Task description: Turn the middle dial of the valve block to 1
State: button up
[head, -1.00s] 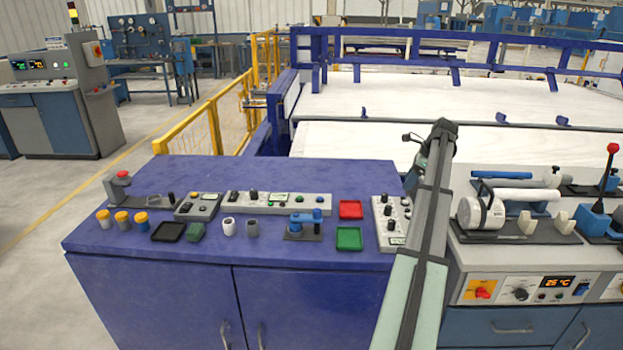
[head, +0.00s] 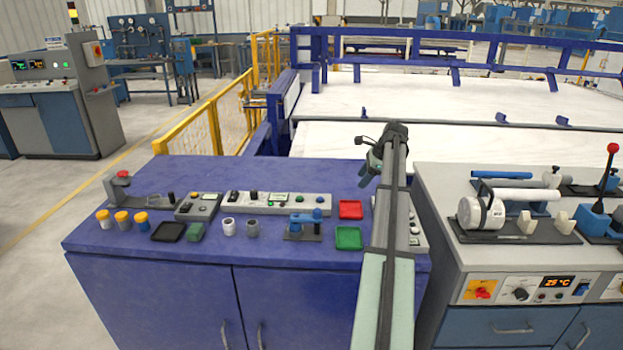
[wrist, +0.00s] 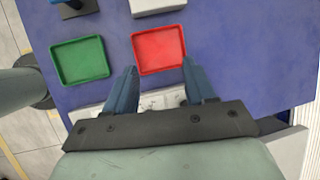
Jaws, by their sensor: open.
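A light grey panel at the right end of the blue bench (head: 418,240), which carried several black knobs in the earlier head view, may be the valve block; I cannot be sure. My arm hides most of it now, including its dials. In the wrist view a pale part of this panel (wrist: 158,100) shows between and below my fingers, with no dial readable. My gripper (head: 366,182) hangs above the bench's right part, behind the panel in the head view. In the wrist view my gripper (wrist: 159,68) is open and empty, its fingertips near the red tray's edge.
A red tray (head: 350,210) and a green tray (head: 349,238) lie left of the panel. A blue-topped fixture (head: 304,224), a long grey control panel (head: 275,203) and a smaller one (head: 198,206) stand further left. A grey bench with equipment (head: 435,190) is at right.

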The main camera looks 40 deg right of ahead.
jog(key=w+a+f+n+t, duration=0.1)
jog(key=w+a+n, duration=0.3)
jog(key=w+a, duration=0.8)
jog(key=w+f, duration=0.1)
jog(key=w, duration=0.1)
jog(key=shift+w+f, duration=0.15)
jog(key=shift+w, duration=0.25)
jog(key=s+d+r+g+h, duration=0.1)
jog(key=s+d+r, duration=0.2)
jog(key=s+d, duration=0.6)
jog(key=s+d+r+g+h, duration=0.1)
jog(key=s+d+r+g, duration=0.15)
jog(key=s+d, duration=0.65)
jog(key=s+a+n+g, duration=0.1)
jog(key=s+n+g, duration=0.15)
jog(key=s, duration=0.35)
jog(key=f, duration=1.4)
jog(key=shift+w+a, duration=0.15)
jog(key=shift+w, duration=0.05)
